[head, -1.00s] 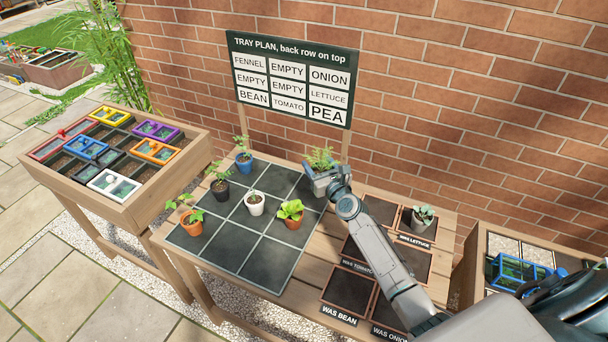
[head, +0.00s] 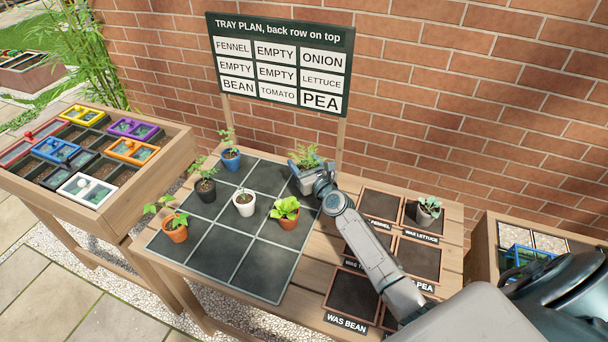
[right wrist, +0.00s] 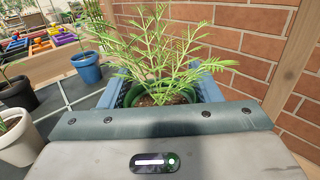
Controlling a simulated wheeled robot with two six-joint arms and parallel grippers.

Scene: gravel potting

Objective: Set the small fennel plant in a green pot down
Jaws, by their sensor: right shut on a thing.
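My right gripper (head: 308,180) is shut on the green pot (right wrist: 178,96) of the small fennel plant (head: 305,156). The feathery fennel stands upright between the blue fingers in the right wrist view (right wrist: 160,50). In the head view the gripper hides most of the pot, over the back right part of the dark gridded tray (head: 250,260). I cannot tell whether the pot's base touches the tray. My left gripper is not in view.
On or beside the tray stand a blue pot (head: 231,160), a black pot (head: 206,192), a white pot (head: 244,205), an orange pot (head: 174,232) and a potted lettuce (head: 288,208). A plan sign (head: 281,22) stands behind.

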